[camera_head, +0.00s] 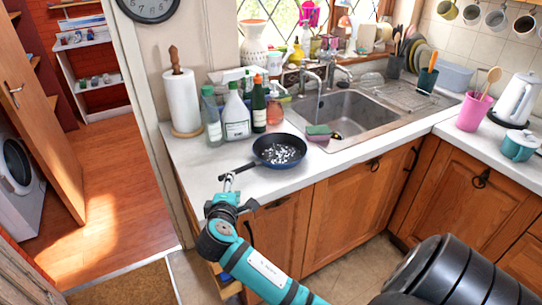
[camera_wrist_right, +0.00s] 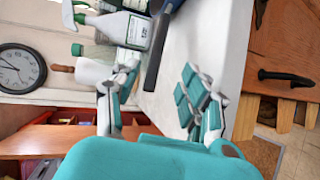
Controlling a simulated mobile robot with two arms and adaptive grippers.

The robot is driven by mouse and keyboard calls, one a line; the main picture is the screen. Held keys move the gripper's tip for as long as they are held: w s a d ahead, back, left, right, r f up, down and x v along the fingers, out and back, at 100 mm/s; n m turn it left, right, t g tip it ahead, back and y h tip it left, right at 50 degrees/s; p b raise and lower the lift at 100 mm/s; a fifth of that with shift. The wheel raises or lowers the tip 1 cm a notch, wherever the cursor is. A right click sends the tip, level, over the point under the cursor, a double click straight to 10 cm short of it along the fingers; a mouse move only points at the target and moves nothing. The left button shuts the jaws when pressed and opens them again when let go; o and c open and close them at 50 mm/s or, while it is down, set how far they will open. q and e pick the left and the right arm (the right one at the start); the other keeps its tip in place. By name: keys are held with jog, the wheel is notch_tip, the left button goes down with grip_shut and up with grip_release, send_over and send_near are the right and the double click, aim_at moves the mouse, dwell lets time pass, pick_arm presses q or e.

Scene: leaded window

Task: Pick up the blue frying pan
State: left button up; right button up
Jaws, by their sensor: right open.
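The blue frying pan (camera_head: 279,153) sits on the counter near its front edge, in front of the bottles. Its dark handle points left and toward me. My right gripper (camera_head: 230,181) is at the front counter edge, close to the handle's end. In the right wrist view, the pan's handle (camera_wrist_right: 157,55) lies ahead of the gripper (camera_wrist_right: 152,102), roughly in line with the gap between the spread, empty fingers. The handle appears to be just beyond the fingertips; contact cannot be made out. My left gripper is not in view.
Bottles (camera_head: 236,116) and a paper towel roll (camera_head: 182,101) stand behind the pan. A sink (camera_head: 345,108) with a sponge (camera_head: 318,130) at its front edge is to the right. The counter (camera_head: 190,158) left of the pan is bare. Wooden cabinets (camera_head: 350,205) lie below.

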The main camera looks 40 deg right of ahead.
aim_at(236, 173)
jog(key=shift+x, duration=0.8)
jog(key=x, duration=0.1)
jog(key=p+x, duration=0.1)
jog(key=x, duration=0.3)
jog(key=shift+s+d+r+p, duration=0.2)
jog(key=shift+d+r+p, duration=0.05)
jog(key=shift+r+p, duration=0.1)
jog(key=shift+w+d+f, duration=0.15)
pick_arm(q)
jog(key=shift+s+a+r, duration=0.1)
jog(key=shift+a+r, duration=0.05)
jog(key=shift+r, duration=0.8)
pick_arm(e)
grip_shut()
